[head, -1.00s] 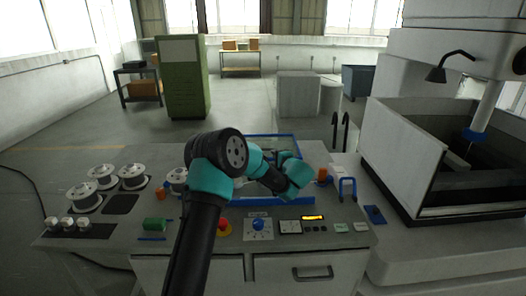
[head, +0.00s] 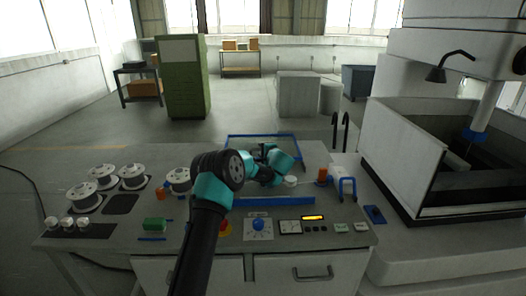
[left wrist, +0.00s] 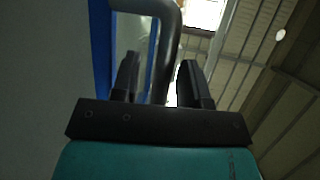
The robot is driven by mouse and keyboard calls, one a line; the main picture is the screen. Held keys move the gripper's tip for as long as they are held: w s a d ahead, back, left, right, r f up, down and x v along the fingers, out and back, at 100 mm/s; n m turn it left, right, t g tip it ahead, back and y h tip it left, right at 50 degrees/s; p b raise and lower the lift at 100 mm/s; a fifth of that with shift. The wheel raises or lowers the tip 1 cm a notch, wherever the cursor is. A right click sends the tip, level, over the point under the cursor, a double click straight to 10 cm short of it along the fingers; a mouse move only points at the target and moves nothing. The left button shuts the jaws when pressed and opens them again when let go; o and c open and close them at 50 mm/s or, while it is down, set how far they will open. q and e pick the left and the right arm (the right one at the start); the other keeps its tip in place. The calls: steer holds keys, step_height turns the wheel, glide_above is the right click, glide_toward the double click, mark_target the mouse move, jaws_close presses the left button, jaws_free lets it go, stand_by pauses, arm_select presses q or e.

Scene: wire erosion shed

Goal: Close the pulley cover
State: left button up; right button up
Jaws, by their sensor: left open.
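The pulley cover is a clear pane in a blue frame (head: 262,135) at the back of the console in the head view. It looks raised, but its exact angle is hard to tell. In the left wrist view, the blue frame edge (left wrist: 161,62) runs beside a dark bent handle (left wrist: 167,35). My left gripper (head: 262,149) is at the cover, with its fingers largely hidden by my arm. In the left wrist view its two fingers (left wrist: 160,82) are apart, with the handle appearing between or just beyond them; contact is unclear. My right gripper is out of view.
A blue bar (head: 274,201) lies in front of the cover, with a blue knob (head: 258,225) and dials nearer. White spools (head: 94,191) stand at left.

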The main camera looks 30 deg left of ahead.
arm_select(q)
steer(key=shift+c, duration=0.5)
jaws_close()
steer(key=shift+d, duration=0.15)
